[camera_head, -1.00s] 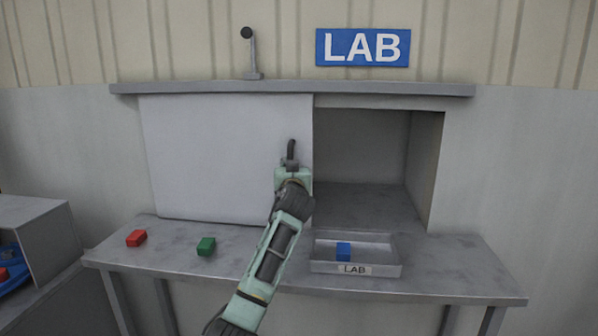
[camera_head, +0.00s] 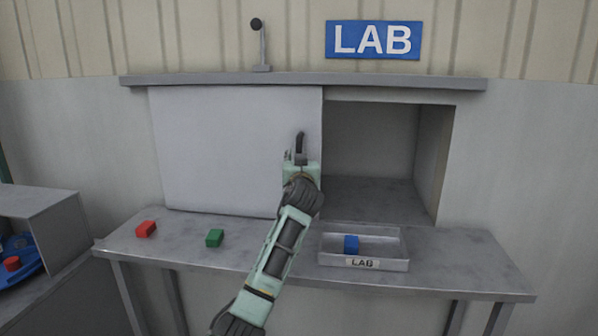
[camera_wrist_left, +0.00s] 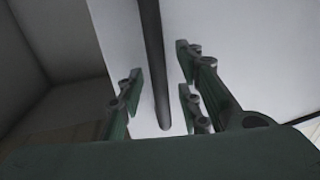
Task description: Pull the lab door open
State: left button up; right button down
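The lab door is a pale sliding panel (camera_head: 230,150) under a grey rail, covering the left part of the wall opening (camera_head: 372,140). The right part of the opening is uncovered. A dark bar handle (camera_head: 300,140) stands near the door's right edge. My left gripper (camera_head: 300,160) is at the handle in the head view, its fingers mostly hidden by the wrist. In the left wrist view, my left gripper (camera_wrist_left: 160,98) is open, with the handle bar (camera_wrist_left: 151,50) between its fingers and gaps on both sides. My right gripper is not in view.
A blue LAB sign (camera_head: 374,40) hangs above. On the metal counter (camera_head: 455,265) are a red block (camera_head: 146,229), a green block (camera_head: 215,238) and a LAB tray (camera_head: 335,259) holding a blue block (camera_head: 351,244). A grey box (camera_head: 45,215) stands at left.

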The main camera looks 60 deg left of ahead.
pick_arm(q)
jog(key=v, duration=1.1)
jog(key=shift+s, duration=0.1)
